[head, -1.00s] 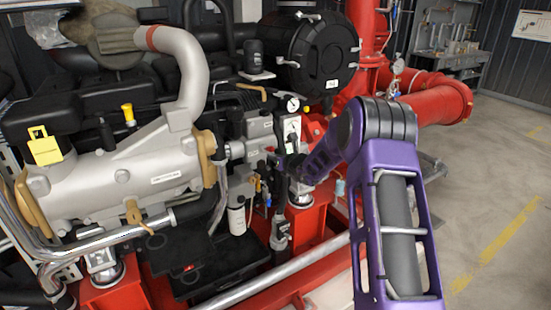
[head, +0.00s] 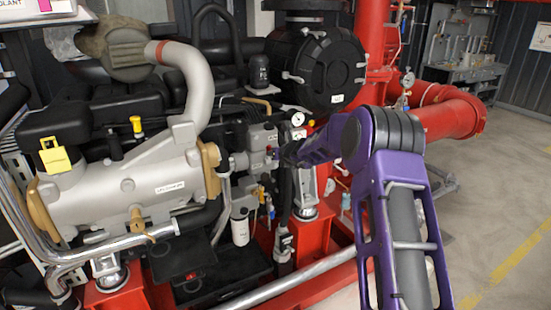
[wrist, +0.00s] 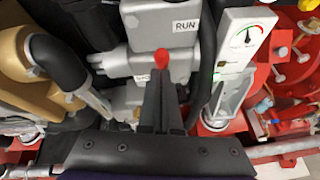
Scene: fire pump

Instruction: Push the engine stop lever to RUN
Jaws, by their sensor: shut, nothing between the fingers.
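The engine stop lever shows as a red knob (wrist: 162,58) in the middle of the wrist view, in front of a grey housing (wrist: 150,20). A white RUN label (wrist: 186,26) is above and right of the knob. A second small label (wrist: 141,78), partly covered, is below and left of it. My gripper (wrist: 163,78) is shut and empty, its tips right below the knob in the picture. I cannot tell whether they touch it. The lever's shaft is hidden. In the head view my gripper (head: 284,152) is beside the grey pump housing (head: 263,138).
A dark hose (wrist: 207,60) and a gauge plate (wrist: 244,40) stand right of the knob. A bent dark pipe (wrist: 58,62) is on the left. In the head view, the silver engine manifold (head: 120,185) is left of my gripper and a red pipe (head: 445,118) is right. Open floor lies far right.

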